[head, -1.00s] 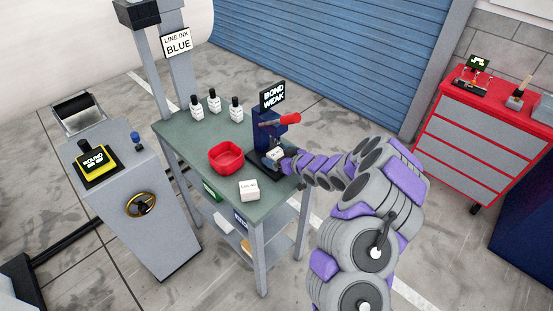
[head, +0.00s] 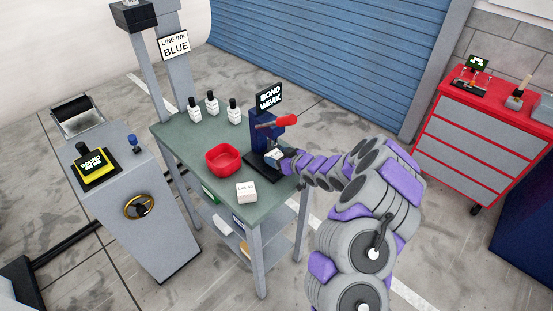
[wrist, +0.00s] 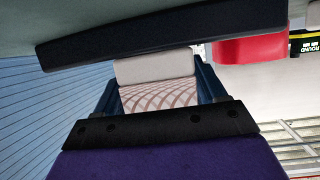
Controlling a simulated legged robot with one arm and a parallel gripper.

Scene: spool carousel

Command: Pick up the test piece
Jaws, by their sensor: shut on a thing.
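The test piece (head: 272,154), a small pale block, is at the dark blue press (head: 262,138) on the green table (head: 190,142). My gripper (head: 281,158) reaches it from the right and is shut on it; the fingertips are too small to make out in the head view. In the wrist view, a pale piece with a reddish cross-hatched face (wrist: 160,97) shows between dark bars, with blue press parts beside it. Whether the piece still touches the press cannot be told. The press has a red lever and a sign reading BOND WEAK (head: 269,97).
A red bowl (head: 223,169) and a white box (head: 246,192) stand near the table's front edge. Several white bottles (head: 212,103) stand at the back. A grey console (head: 145,230) is to the left, and a red drawer cabinet (head: 470,145) to the right.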

